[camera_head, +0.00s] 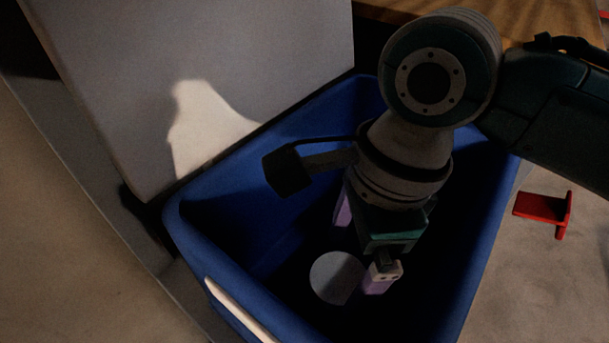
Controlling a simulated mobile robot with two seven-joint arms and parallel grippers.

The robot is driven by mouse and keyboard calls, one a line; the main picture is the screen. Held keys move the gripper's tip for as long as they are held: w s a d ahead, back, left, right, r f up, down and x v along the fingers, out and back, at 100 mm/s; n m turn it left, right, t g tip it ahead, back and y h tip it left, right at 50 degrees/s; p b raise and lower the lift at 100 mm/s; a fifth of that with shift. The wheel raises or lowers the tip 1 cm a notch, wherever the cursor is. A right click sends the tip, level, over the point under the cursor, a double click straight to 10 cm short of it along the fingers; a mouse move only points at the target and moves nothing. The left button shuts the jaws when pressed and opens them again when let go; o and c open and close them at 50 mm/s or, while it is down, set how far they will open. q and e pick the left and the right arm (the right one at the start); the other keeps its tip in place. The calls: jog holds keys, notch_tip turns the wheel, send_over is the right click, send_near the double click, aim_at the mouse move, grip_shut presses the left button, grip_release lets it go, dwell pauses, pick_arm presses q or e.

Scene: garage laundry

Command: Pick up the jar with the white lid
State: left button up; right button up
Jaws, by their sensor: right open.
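The jar with the white lid (336,277) is inside the blue bin, and only its round pale lid shows clearly from above. Its body is lost in the dark of the bin. My right gripper (363,245) reaches down into the bin from above. Its purple-sided fingers are apart, one at the lid's right edge and one behind it, farther up the picture. The gripper is open, and I cannot tell whether a finger touches the jar. My left gripper is not in view.
The blue bin (187,215) has high walls around my right gripper. A large grey-white panel (230,60) stands behind it at the left. A red object (543,208) lies on the floor to the right. The bin's inside is in deep shadow.

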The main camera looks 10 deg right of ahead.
aim_at(340, 276)
jog(key=f, duration=0.1)
jog(key=f+b, duration=0.1)
jog(key=f, duration=0.1)
jog(key=f+b, duration=0.1)
jog(key=shift+a+f, duration=0.3)
jog(key=f+b, duration=0.2)
jog(key=f, duration=0.1)
jog(key=f+b, duration=0.1)
jog(key=shift+a+f+b, duration=0.25)
jog(key=shift+f+b, duration=0.05)
jog(key=shift+f, duration=0.05)
jog(key=shift+r, duration=0.1)
jog(key=c, duration=1.3)
jog(key=shift+r, duration=0.15)
